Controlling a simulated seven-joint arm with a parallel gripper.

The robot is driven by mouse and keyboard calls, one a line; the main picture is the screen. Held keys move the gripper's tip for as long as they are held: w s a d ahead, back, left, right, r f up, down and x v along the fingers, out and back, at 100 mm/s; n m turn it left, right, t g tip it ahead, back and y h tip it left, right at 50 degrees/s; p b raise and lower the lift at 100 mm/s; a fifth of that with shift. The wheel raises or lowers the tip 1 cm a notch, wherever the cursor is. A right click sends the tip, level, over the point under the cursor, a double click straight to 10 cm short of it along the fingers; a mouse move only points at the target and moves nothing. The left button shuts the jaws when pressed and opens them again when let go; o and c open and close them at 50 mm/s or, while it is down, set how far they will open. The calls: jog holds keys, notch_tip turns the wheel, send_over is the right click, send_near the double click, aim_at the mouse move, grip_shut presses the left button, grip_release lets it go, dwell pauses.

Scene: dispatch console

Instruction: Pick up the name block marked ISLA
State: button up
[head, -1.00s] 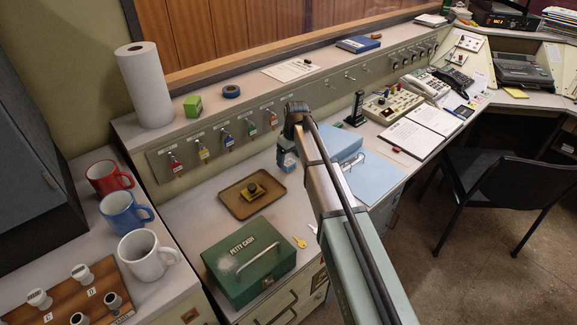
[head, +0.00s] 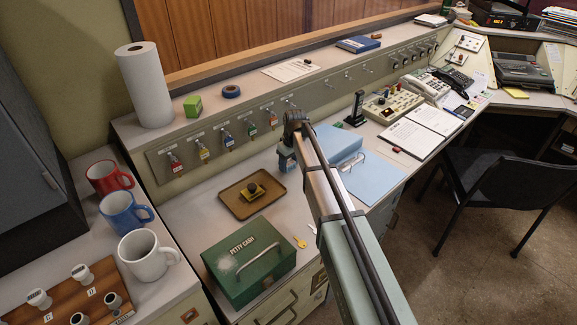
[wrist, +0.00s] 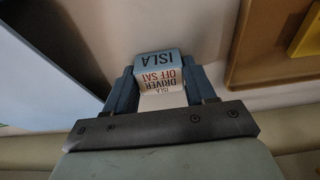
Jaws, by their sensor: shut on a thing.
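The name block marked ISLA (wrist: 158,62) is between the two fingers of my gripper in the wrist view. It has a blue face reading ISLA and a white face with red and black lettering, partly cut off. My gripper (wrist: 158,88) is shut on it, one blue finger on each side. In the head view my gripper (head: 287,160) is over the counter between the brown tray and the blue folder. The block cannot be made out there. I cannot tell whether it touches the counter.
The brown tray (head: 233,207) holds a yellow and black stamp-like thing. A green petty cash box (head: 225,270) stands in front of it, a yellow key (head: 300,243) beside it. Light blue folders (head: 375,180) lie right of my gripper. Keys hang along the panel (head: 160,167) behind.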

jog(key=shift+c, duration=0.6)
jog(key=shift+r, duration=0.1)
